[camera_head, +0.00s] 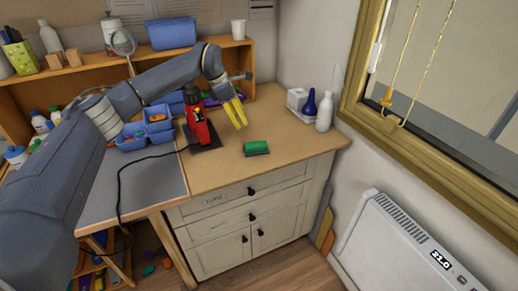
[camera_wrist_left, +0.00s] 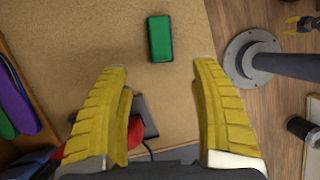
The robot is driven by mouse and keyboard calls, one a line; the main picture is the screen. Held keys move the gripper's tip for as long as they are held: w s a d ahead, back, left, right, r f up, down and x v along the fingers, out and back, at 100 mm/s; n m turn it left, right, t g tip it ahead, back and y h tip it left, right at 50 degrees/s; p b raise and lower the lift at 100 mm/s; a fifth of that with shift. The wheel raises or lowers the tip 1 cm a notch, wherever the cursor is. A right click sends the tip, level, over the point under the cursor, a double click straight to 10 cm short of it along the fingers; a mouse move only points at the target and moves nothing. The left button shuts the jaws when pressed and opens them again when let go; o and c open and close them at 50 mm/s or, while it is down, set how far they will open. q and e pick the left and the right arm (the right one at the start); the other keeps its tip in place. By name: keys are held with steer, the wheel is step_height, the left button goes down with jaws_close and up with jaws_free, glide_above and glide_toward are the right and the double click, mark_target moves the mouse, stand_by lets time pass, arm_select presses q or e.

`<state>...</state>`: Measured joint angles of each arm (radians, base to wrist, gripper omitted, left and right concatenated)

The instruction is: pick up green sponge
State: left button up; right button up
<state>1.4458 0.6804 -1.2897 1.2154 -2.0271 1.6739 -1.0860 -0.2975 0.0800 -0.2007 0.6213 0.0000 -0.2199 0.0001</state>
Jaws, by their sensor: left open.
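The green sponge (camera_head: 257,147) lies flat on the brown worktop near its front edge, with a dark underside. It also shows in the left wrist view (camera_wrist_left: 160,39), ahead of the fingers and roughly between their lines. My left gripper (camera_head: 236,114) is open and empty, above the worktop and a little up and left of the sponge, not touching it. Its yellow fingers stand wide apart in the left wrist view (camera_wrist_left: 162,68). In the left wrist view, another yellow-fingered gripper, my right one (camera_wrist_left: 300,24), shows at the top right corner; its jaw state is unclear.
A red device (camera_head: 197,123) on a dark base stands left of the gripper, with a black cable. Blue bins (camera_head: 158,121) stand further left. A white bottle (camera_head: 324,112) and blue bulb bottle (camera_head: 309,103) stand at the back right. The worktop around the sponge is clear.

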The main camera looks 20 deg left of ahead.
arm_select(q)
glide_above(256, 144)
steer(key=a, duration=0.2)
steer(key=f, duration=0.5)
steer(key=s+f, duration=0.1)
steer(key=f, duration=0.2)
steer(key=shift+a+f, duration=0.1)
steer(key=shift+f, duration=0.05)
steer(key=shift+x, duration=2.5)
steer(key=shift+w+d+f, duration=0.15)
steer(key=shift+d+f, duration=0.1)
steer(key=shift+f, duration=0.25)
steer(key=c, duration=1.2)
